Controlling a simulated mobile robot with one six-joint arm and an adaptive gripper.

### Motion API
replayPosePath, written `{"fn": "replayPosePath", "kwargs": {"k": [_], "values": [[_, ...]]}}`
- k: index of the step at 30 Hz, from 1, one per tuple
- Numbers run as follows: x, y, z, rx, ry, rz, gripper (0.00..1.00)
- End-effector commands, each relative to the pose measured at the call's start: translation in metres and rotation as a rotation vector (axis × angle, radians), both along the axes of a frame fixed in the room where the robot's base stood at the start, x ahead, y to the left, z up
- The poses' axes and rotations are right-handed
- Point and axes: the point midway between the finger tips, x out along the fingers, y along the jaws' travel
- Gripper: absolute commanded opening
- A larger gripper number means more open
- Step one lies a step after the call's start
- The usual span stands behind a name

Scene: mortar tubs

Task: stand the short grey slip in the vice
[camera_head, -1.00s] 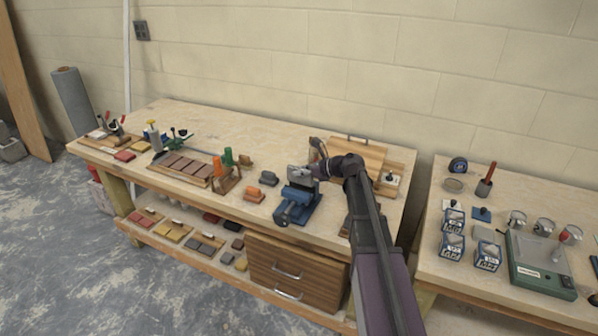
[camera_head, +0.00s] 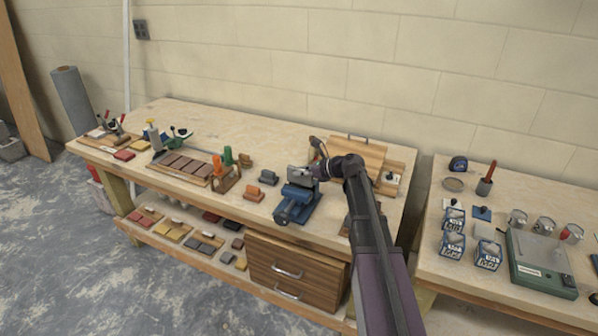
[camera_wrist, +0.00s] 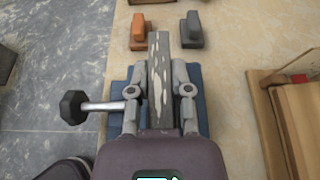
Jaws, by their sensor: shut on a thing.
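My gripper (camera_wrist: 159,91) is shut on the short grey slip (camera_wrist: 158,72), a dark grey strip with pale patches. One finger is on each side of it in the wrist view. The slip is over the blue vice (camera_wrist: 116,88), whose screw handle (camera_wrist: 100,106) with a dark knob sticks out to the left. In the head view the vice (camera_head: 297,206) stands near the front edge of the bench, with my gripper (camera_head: 303,173) right above it. The slip's lower edge is hidden, so I cannot tell whether it touches the vice jaws.
An orange block (camera_wrist: 138,33) and a dark grey block (camera_wrist: 191,31) lie just beyond the slip. A wooden board (camera_head: 362,158) is behind my arm. A rack of brown slips (camera_head: 183,166) and clamps stand farther left. The back of the bench is mostly clear.

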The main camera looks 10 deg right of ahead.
Motion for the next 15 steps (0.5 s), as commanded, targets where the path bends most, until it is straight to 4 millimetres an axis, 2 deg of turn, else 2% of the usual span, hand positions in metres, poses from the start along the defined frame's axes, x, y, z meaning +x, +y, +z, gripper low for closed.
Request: {"fn": "replayPosePath", "kwargs": {"k": [15], "values": [[0.0001,-0.0001,-0.0055,0.001,-0.001,0.0,0.0]]}}
